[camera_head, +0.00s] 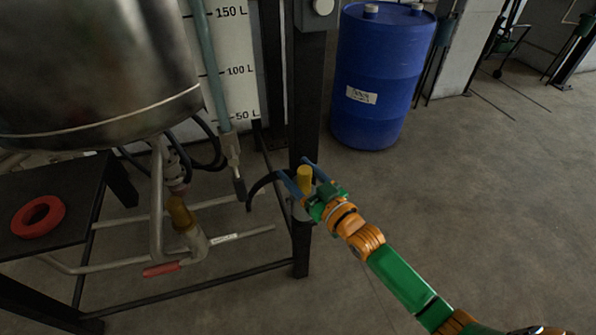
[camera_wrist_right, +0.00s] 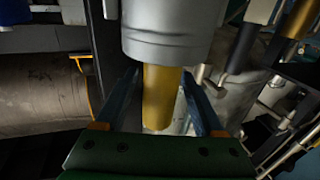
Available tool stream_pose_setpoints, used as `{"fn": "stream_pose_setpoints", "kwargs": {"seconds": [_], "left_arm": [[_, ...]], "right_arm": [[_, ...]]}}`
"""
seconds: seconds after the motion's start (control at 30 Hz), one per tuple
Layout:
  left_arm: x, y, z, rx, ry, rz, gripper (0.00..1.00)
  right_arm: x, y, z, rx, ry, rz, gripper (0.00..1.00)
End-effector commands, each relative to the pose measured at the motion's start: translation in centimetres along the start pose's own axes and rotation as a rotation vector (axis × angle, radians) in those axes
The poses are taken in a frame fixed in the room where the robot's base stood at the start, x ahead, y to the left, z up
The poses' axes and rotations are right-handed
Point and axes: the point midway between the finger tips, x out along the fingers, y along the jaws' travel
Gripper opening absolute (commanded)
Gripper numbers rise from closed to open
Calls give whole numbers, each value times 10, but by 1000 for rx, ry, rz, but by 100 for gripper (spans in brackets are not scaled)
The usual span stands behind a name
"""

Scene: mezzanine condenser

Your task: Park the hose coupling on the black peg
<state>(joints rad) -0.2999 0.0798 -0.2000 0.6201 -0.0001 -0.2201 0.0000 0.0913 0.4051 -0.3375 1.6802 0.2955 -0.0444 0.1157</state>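A yellow cylinder (camera_head: 304,180) with a grey body (camera_head: 301,211) below it, seemingly the hose coupling, stands upright against the dark frame post. A black hose (camera_head: 263,182) arcs up toward it from the left. My right gripper (camera_head: 297,171) has its blue fingers on either side of the yellow part, with gaps showing, so it looks open. In the right wrist view, the yellow part (camera_wrist_right: 160,98) lies between the two fingers (camera_wrist_right: 160,85) and the wide grey body (camera_wrist_right: 170,35) is above it. I cannot make out the black peg. My left gripper is not in view.
The dark post (camera_head: 307,110) stands right behind my right gripper. A steel tank (camera_head: 95,75), pipes with a red handle (camera_head: 162,268) and a black stand with a red ring (camera_head: 55,212) are at left. A blue drum (camera_head: 378,75) stands behind.

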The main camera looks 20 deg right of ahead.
Motion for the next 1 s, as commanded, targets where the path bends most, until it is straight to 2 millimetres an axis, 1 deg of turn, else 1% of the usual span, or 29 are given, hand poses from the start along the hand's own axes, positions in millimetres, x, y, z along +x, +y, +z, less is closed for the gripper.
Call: {"fn": "stream_pose_setpoints", "kwargs": {"seconds": [0.3,0.37,0.6,0.7,0.8,1.0], "left_arm": [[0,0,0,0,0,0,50],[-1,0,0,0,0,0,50],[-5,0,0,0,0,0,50],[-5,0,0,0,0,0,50],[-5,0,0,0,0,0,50],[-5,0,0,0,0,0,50]], "right_arm": [[-2,0,2,1,-5,0,73],[-8,0,2,1,-5,1,73],[-53,0,1,0,-6,0,73],[-65,0,1,1,-3,0,73],[-71,0,0,0,-2,0,73],[-71,0,0,0,-1,0,73]]}}
